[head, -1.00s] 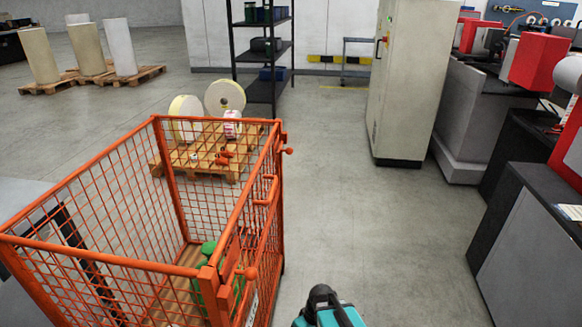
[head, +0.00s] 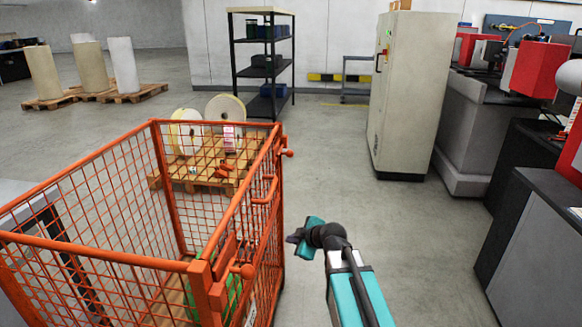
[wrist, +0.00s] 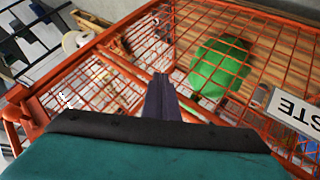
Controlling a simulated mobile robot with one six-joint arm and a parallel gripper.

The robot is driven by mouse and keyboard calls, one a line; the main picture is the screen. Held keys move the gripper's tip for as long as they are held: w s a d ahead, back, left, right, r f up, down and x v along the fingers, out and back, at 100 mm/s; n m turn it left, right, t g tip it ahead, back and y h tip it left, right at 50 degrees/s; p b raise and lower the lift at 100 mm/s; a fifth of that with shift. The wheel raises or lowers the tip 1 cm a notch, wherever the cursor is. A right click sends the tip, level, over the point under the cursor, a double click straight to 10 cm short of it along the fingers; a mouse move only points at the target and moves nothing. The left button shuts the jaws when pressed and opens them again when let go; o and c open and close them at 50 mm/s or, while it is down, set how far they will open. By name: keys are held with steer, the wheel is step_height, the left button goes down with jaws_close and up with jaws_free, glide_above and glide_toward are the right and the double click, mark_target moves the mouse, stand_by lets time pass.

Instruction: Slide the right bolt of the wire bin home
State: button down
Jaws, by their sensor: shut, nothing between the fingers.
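The orange wire bin (head: 128,258) stands at the left in the head view. Its side facing me carries one round bolt knob (head: 246,271) at the near corner and another knob (head: 288,153) at the far corner. How far either bolt is slid cannot be made out. My gripper (head: 292,239) is shut and empty, just right of that side, between the two knobs and pointing at the bin. It touches neither knob. In the wrist view my shut fingers (wrist: 163,95) point at the bin's mesh.
Green items (wrist: 218,68) lie inside the bin, and a white sign (wrist: 295,108) hangs on its mesh. A pallet with rolls (head: 207,175) stands behind the bin. A grey cabinet (head: 408,95) and dark machines (head: 530,240) stand right. The floor between is clear.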

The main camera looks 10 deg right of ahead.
steer(key=w+d+r+n+t+b, duration=0.1)
steer(key=w+r+n+t+b, duration=0.1)
steer(key=r, duration=1)
steer(key=w+d+r+n+t+b, duration=0.2)
steer(key=w+r+n+t+b, duration=0.1)
steer(key=r, duration=0.9)
steer(key=shift+w+d+r+n+t, duration=0.15)
steer(key=shift+w+d+n+t, duration=0.1)
steer(key=shift+n+t, duration=0.3)
steer(key=shift+w, duration=0.1)
glide_toward(286, 153)
steer(key=shift+w+a, duration=0.65)
steer(key=shift+a, duration=1.1)
steer(key=shift+w+d+f+b, duration=0.3)
steer(key=shift+w+d, duration=0.2)
steer(key=shift+w, duration=0.35)
steer(key=shift+w+d+f+b, duration=0.15)
steer(key=shift+w+d+f, duration=0.25)
steer(key=shift+w, duration=0.4)
steer(key=shift+w+d, duration=0.1)
steer(key=w+b, duration=0.2)
steer(key=b, duration=0.1)
steer(key=w+d+b, duration=0.1)
steer(key=w+b, duration=0.1)
steer(key=b, duration=0.1)
steer(key=shift+d, duration=0.15)
steer(key=shift+w+b, duration=0.25)
steer(key=shift+b, duration=0.05)
steer(key=shift+d+r, duration=0.15)
steer(key=shift+r, duration=0.15)
